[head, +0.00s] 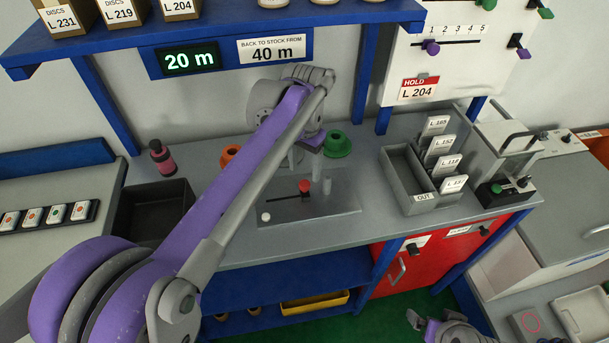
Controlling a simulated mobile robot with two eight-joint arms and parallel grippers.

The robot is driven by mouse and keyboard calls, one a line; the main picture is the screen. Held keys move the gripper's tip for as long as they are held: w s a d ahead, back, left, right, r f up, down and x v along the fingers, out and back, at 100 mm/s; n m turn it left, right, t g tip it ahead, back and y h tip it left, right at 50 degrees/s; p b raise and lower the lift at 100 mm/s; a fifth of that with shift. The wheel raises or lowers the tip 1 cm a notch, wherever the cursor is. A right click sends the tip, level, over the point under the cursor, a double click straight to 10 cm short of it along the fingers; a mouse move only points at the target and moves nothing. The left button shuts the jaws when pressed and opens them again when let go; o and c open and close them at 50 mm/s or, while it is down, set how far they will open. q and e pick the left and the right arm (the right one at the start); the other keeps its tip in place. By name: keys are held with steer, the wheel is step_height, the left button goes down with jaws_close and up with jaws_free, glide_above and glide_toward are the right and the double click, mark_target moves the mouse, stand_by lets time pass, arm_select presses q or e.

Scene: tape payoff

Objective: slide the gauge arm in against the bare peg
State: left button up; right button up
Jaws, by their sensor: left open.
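A grey base plate (345,204) lies on the bench with a dark slot and a red knob (304,186) standing on it, which looks like the gauge arm's handle. A bare grey peg (327,185) stands just right of the red knob, with a small gap between them. A white ball knob (265,216) sits at the plate's left. My left gripper (297,160) hangs open above and behind the red knob, apart from it; my forearm partly hides it and the plate's left. Part of my right arm's end (445,328) shows at the bottom; its jaws are unclear.
A green spool (338,145) and an orange spool (230,154) stand behind the plate. A grey tray (408,182) with labelled cards stands right. A dark bin (150,208) is left. A blue shelf (340,14) overhangs the bench. Bench front right of the plate is clear.

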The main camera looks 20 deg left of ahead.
mark_target(304, 183)
arm_select(q)
step_height(304, 183, up, 6)
stand_by(0.4)
